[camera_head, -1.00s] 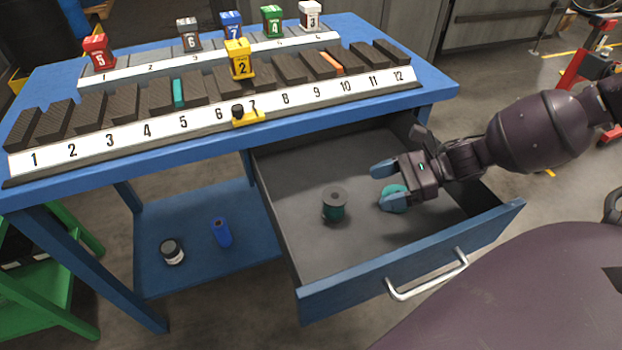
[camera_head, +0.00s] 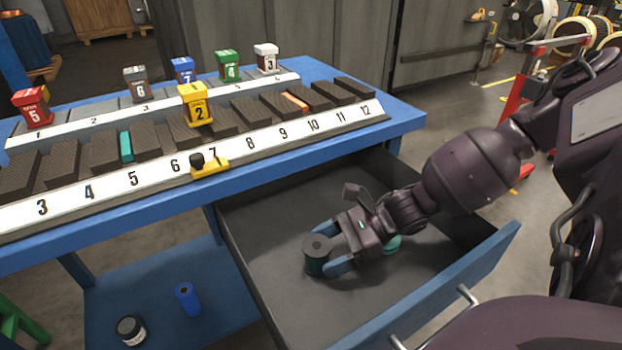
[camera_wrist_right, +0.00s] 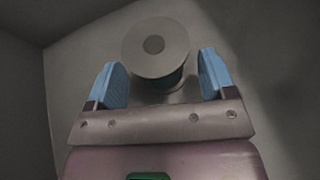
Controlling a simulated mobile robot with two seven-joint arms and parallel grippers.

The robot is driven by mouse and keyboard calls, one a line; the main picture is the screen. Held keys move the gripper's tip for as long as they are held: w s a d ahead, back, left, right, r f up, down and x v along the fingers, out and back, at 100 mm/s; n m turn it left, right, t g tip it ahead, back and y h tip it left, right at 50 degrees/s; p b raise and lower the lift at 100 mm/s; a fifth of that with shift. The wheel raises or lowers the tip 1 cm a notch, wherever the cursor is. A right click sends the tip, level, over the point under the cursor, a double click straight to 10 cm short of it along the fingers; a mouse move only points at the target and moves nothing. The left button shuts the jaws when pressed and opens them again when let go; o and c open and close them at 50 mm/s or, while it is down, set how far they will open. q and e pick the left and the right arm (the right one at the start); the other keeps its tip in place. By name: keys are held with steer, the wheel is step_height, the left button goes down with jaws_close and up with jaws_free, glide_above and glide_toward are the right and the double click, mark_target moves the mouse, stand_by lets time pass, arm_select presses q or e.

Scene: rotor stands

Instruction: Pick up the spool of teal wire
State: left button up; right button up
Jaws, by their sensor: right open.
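The spool of teal wire (camera_head: 317,255) stands upright in the open drawer, with a dark grey flange on top and teal wire below. My right gripper (camera_head: 334,247) is down in the drawer with its blue fingers at the spool's right side. In the right wrist view the spool (camera_wrist_right: 156,48) lies just ahead of and between the fingertips of the open gripper (camera_wrist_right: 160,78). A gap shows on both sides of it. A second teal thing (camera_head: 392,244) in the drawer is mostly hidden behind my right gripper. My left gripper is not in view.
The blue drawer front (camera_head: 440,290) and side walls surround the spool. The blue bench (camera_head: 408,112) above carries a numbered rack and several coloured numbered blocks. A blue cylinder (camera_head: 187,298) and a dark jar (camera_head: 131,330) stand on the lower shelf.

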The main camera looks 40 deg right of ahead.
steer(key=shift+w+a+f+b, duration=0.35)
steer(key=shift+w+a+f, duration=0.1)
steer(key=shift+a+f, duration=0.25)
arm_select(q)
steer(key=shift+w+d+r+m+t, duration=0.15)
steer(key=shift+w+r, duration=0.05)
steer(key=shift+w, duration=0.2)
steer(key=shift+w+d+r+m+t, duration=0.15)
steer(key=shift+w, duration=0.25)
arm_select(e)
steer(key=shift+w+a+r, duration=0.15)
steer(key=shift+a, duration=0.15)
steer(key=c, duration=0.4)
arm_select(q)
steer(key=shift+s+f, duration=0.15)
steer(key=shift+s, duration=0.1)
arm_select(e)
steer(key=c, duration=0.7)
